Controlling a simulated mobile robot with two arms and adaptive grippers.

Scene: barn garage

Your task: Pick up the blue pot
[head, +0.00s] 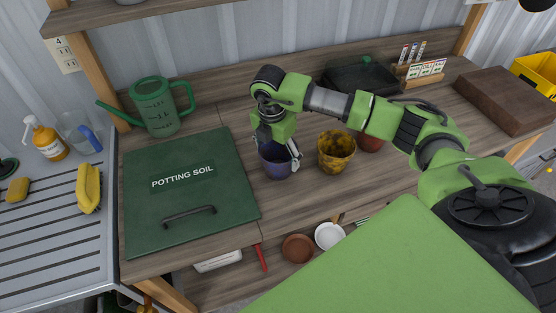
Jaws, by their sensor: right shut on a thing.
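The blue pot (275,163) is a small dark blue round pot on the wooden bench, just right of the green potting soil lid. My right gripper (280,152) reaches down over it from above and is shut on its rim. One finger shows at the pot's right side; the other is mostly hidden by the gripper and pot. The pot looks about upright, and I cannot tell whether it is clear of the bench. My left gripper is not in view.
A yellow pot (336,150) stands close on the right, with a reddish pot (370,142) behind my right arm. The potting soil lid (188,212) lies left. A green watering can (158,108) stands behind it. A brown block (503,100) lies far right.

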